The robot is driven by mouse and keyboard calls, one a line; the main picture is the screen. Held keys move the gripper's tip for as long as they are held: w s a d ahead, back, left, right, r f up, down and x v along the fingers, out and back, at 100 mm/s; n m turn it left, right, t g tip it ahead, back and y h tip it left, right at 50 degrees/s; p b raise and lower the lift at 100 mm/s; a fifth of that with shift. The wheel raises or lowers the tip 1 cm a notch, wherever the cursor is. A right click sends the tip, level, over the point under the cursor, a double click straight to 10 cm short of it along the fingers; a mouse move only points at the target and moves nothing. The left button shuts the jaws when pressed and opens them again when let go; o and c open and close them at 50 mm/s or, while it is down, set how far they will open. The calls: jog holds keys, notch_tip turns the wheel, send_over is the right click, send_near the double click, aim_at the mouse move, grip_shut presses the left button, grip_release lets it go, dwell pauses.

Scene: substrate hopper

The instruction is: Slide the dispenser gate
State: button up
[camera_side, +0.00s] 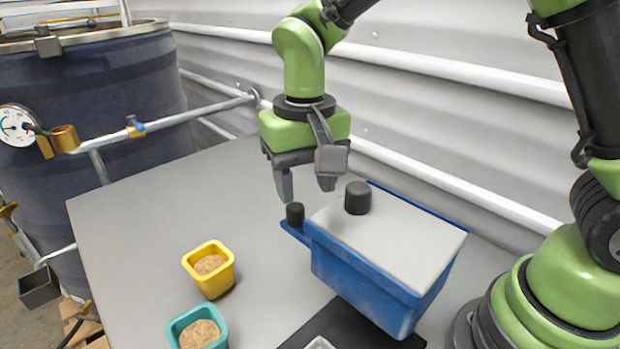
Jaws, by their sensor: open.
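The dispenser (365,280) is a blue box with a light grey top (390,235), standing at the right of the table. A black knob (358,198) stands on its top. A smaller black knob (295,213) sits on a blue tab (296,232) that sticks out at the box's left end; this looks like the gate's handle. My gripper (305,192) points down with its fingers apart and empty. In the picture it is just above the small knob, and no contact shows. How far it is from the knob in depth is hard to tell.
A yellow cup (222,281) and a teal cup (184,328), both with brown grainy filling, stand left of the dispenser. A black mat (338,325) lies in front of the box. Corrugated wall and white pipes run behind. The table's left part (150,210) is clear.

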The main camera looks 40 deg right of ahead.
aim_at(296, 207)
jog(key=shift+w, duration=1.1)
notch_tip(296, 207, down, 4)
jog(key=shift+r, duration=0.1)
jog(key=shift+f, duration=0.6)
jog(key=shift+c, duration=0.2)
jog(key=c, duration=0.6)
jog(key=shift+s, duration=1.6)
